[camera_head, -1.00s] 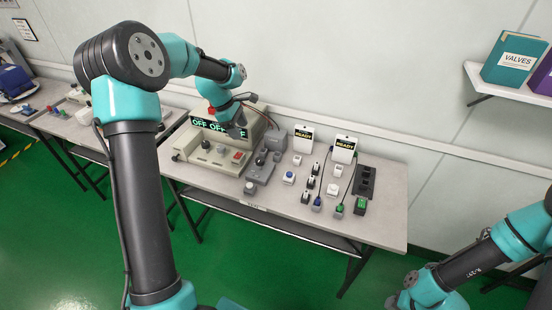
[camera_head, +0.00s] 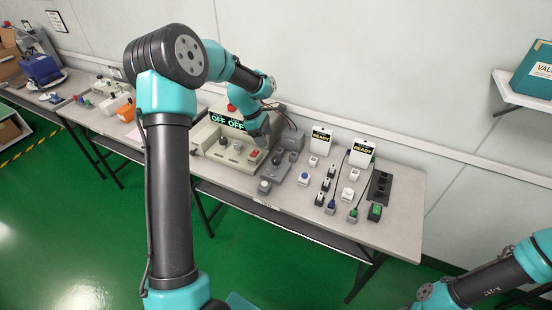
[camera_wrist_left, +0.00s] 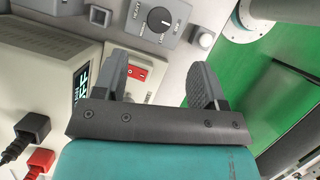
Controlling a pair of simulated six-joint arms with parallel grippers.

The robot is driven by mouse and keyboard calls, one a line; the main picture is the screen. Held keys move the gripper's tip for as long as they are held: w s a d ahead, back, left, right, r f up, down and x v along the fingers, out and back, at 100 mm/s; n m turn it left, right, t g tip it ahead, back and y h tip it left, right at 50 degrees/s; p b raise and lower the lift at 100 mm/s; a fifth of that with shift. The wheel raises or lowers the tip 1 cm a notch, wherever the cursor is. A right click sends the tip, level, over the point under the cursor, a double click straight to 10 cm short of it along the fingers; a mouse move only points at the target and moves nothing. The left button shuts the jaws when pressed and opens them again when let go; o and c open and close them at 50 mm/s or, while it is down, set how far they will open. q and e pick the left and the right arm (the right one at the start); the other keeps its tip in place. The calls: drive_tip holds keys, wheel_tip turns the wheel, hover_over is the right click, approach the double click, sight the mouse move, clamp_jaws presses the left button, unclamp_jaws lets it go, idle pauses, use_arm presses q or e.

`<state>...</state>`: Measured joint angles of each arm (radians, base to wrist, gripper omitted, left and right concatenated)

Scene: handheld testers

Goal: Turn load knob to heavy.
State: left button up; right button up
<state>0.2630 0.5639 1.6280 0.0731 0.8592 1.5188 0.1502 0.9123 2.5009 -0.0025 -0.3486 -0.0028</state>
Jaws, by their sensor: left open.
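The load knob (camera_wrist_left: 160,20) is a round black dial with a white pointer line on a grey box (camera_wrist_left: 143,28), at the top of the left wrist view. In the head view the grey box (camera_head: 276,174) stands right of the beige tester (camera_head: 228,150). My left gripper (camera_wrist_left: 160,82) is open and empty, its two grey fingers pointing toward the box with the knob beyond them and apart from them. In the head view my left gripper (camera_head: 263,138) hangs over the tester's right side. My right gripper is out of the frame.
The tester has a red switch (camera_wrist_left: 135,73) and an OFF display (camera_head: 227,122). A white button (camera_head: 264,186) lies before the grey box. The table's right end is clear.

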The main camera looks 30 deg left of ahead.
sight(277, 159)
use_arm(q)
drive_tip(key=x, duration=1.1)
drive_tip(key=shift+f, duration=0.15)
drive_tip(key=shift+c, duration=0.2)
drive_tip(key=c, duration=0.9)
